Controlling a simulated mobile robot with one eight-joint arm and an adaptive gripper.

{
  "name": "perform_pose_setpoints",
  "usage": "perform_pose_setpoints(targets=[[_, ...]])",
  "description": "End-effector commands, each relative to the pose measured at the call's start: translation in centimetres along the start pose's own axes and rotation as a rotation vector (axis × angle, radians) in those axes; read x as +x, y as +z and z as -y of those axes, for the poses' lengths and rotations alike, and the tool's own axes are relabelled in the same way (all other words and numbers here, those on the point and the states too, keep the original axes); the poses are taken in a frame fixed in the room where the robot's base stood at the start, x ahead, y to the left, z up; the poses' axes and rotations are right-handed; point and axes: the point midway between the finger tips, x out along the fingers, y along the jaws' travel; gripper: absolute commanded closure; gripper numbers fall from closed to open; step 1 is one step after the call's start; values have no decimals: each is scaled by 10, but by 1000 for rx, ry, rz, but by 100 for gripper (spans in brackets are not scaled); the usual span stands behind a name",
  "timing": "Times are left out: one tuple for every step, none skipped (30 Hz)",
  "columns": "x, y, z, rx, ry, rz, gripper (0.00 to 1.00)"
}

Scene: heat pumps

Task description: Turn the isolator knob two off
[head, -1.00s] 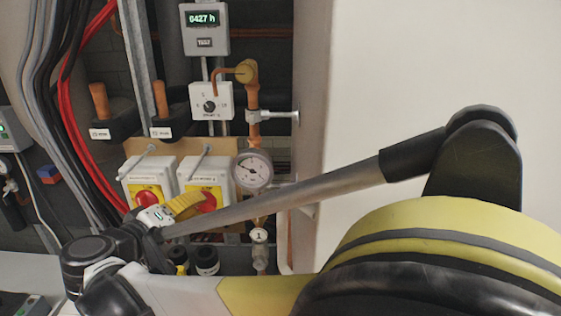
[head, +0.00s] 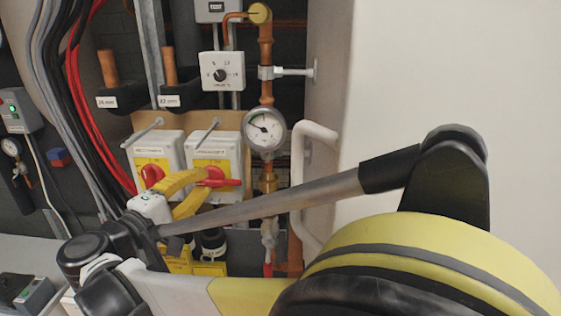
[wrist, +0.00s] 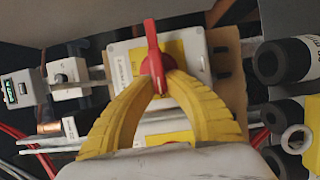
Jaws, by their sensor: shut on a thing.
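Two isolator boxes with yellow plates and red knobs stand side by side in the head view; their labels are too small to read. My gripper (head: 203,180) is at the right box (head: 228,148), its yellow fingers shut on that box's red knob (head: 216,178). The knob's handle points right in the head view. In the wrist view the red knob (wrist: 154,45) sits between the two fingertips (wrist: 157,78), its handle pointing up the picture. The left box's red knob (head: 152,174) is apart from the fingers and partly hidden.
A pressure gauge (head: 265,129) on a copper pipe is close right of the boxes. Red and black cables (head: 85,120) run down the left. A white pipe (head: 297,180) and large pale panel (head: 430,70) lie to the right.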

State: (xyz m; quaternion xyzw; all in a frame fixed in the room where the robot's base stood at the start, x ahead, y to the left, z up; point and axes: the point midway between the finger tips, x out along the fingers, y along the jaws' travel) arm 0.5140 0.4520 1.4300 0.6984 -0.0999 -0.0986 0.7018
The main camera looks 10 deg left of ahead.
Motion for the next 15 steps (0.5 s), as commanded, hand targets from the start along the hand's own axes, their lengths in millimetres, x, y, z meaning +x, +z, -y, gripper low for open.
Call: perform_pose_setpoints(targets=[[1, 0, 0, -5, 2, 2, 100], [1, 0, 0, -7, 3, 1, 100], [1, 0, 0, -9, 4, 1, 100], [1, 0, 0, -10, 4, 1, 100], [1, 0, 0, -11, 4, 1, 100], [1, 0, 0, -11, 4, 1, 100], [1, 0, 0, -11, 4, 1, 100], [1, 0, 0, -11, 4, 1, 100], [1, 1, 0, -11, 4, 1, 100], [1, 0, 0, -11, 4, 1, 100], [1, 1, 0, -11, 4, 1, 100], [1, 1, 0, -11, 4, 2, 100], [1, 1, 0, -11, 4, 1, 100], [1, 1, 0, -11, 4, 1, 82], [1, 1, 0, -10, 4, 1, 70]])
